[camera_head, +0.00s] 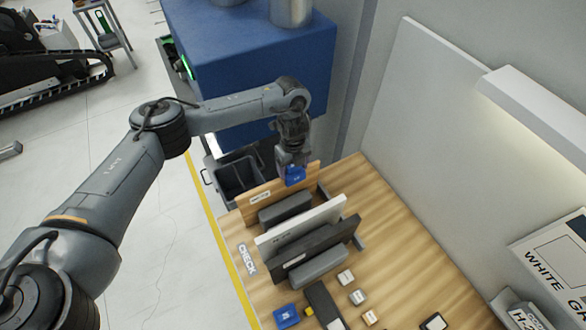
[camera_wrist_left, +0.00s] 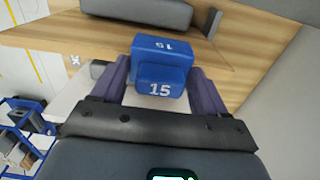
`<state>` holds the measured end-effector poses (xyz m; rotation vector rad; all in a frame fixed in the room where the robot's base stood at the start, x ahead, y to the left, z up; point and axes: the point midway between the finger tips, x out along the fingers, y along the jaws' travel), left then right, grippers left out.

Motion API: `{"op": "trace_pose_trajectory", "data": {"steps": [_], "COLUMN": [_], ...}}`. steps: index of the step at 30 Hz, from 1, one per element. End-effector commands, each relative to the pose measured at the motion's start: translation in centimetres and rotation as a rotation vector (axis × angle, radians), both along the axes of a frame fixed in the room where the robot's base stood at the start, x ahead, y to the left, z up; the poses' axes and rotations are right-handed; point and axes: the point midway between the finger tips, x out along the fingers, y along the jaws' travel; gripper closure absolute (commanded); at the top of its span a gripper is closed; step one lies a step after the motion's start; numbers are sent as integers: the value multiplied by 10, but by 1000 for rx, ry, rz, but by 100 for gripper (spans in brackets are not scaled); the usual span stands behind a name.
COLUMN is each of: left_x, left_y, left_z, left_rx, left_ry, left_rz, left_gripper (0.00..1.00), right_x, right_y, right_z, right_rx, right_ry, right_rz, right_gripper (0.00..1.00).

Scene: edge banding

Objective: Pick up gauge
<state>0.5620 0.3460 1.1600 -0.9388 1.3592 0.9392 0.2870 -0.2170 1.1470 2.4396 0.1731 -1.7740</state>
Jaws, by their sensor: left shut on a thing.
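A blue gauge marked 15 (camera_wrist_left: 160,62) sits between the two fingers of my left gripper (camera_wrist_left: 160,80) in the left wrist view. My left gripper is shut on it. In the head view my left gripper (camera_head: 293,164) points down near the back end of the wooden table, with the blue gauge (camera_head: 295,176) at its tips, by the upright wooden board. Whether the gauge touches the board or table is hard to tell. A second blue block (camera_head: 286,316) lies at the table's front; its marking is too small to read. My right gripper is not in view.
A wooden board (camera_head: 262,196), a white panel (camera_head: 300,227) and a dark panel (camera_head: 312,250) stand upright in a row with grey blocks between. Small labelled blocks (camera_head: 358,297) lie to the front right. Grey bins (camera_head: 237,178) stand beyond the table's left edge.

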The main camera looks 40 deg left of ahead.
Motion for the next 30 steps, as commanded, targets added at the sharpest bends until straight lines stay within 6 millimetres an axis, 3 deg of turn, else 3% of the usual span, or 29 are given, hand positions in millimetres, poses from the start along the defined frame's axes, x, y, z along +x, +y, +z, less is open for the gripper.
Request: {"op": "trace_pose_trajectory", "data": {"steps": [8, 15, 30], "left_x": [1, 1, -25], "left_y": [0, -2, -90], "left_z": [15, 46, 97], "left_rx": [0, 1, 1], "left_ry": [-4, -5, -4], "left_rz": [0, -4, -4], "left_gripper": [66, 66, 66], "right_x": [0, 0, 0], "right_y": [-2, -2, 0], "right_z": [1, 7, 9], "right_rx": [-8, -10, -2], "right_ry": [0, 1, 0], "right_rz": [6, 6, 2], "right_gripper": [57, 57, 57]}}
